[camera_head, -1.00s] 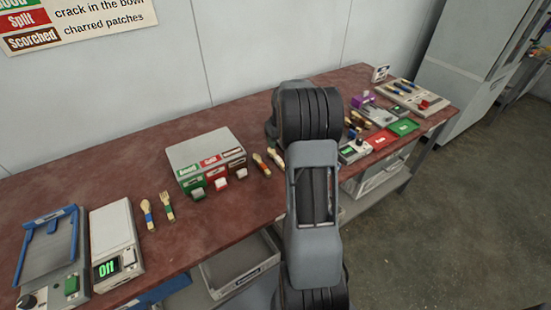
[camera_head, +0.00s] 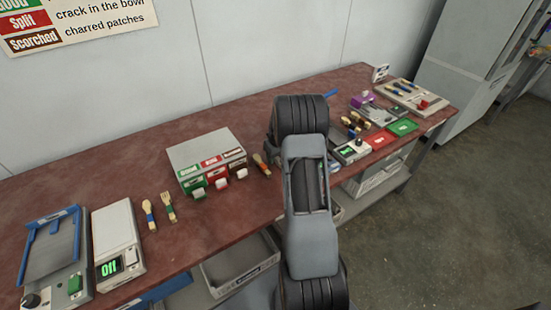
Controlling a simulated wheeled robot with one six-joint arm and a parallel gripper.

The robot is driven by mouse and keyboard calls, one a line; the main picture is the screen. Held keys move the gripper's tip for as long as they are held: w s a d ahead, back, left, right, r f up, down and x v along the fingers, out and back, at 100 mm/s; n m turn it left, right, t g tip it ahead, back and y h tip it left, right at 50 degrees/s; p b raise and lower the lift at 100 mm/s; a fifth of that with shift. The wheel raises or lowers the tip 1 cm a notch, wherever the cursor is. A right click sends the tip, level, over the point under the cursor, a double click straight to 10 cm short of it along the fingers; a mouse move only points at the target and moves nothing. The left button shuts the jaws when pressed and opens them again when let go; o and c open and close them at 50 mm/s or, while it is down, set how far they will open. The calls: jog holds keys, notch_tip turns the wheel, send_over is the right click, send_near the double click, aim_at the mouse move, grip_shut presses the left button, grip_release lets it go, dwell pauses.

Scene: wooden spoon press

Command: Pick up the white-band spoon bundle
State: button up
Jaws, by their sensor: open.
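No bundle that I can make out as white-banded shows clearly in the head view. My arm stands across the middle of the table, and the end of it with my gripper is hidden behind its own links. A wooden spoon bundle with a reddish band (camera_head: 261,164) lies just left of my arm. A blue-banded spoon bundle (camera_head: 149,215) and a green-banded bundle with a fork-like end (camera_head: 169,207) lie further left. Several small wooden pieces (camera_head: 354,126) lie right of my arm, their bands too small to tell.
A grey box with labelled slots (camera_head: 206,150) stands left of my arm. A white scale (camera_head: 117,237) and a blue-railed device (camera_head: 50,248) are at the far left. Red (camera_head: 379,139) and green (camera_head: 404,127) mats lie right. Bare red tabletop (camera_head: 90,182) lies behind the scale.

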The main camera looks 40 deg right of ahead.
jog(key=shift+c, duration=0.3)
grip_shut()
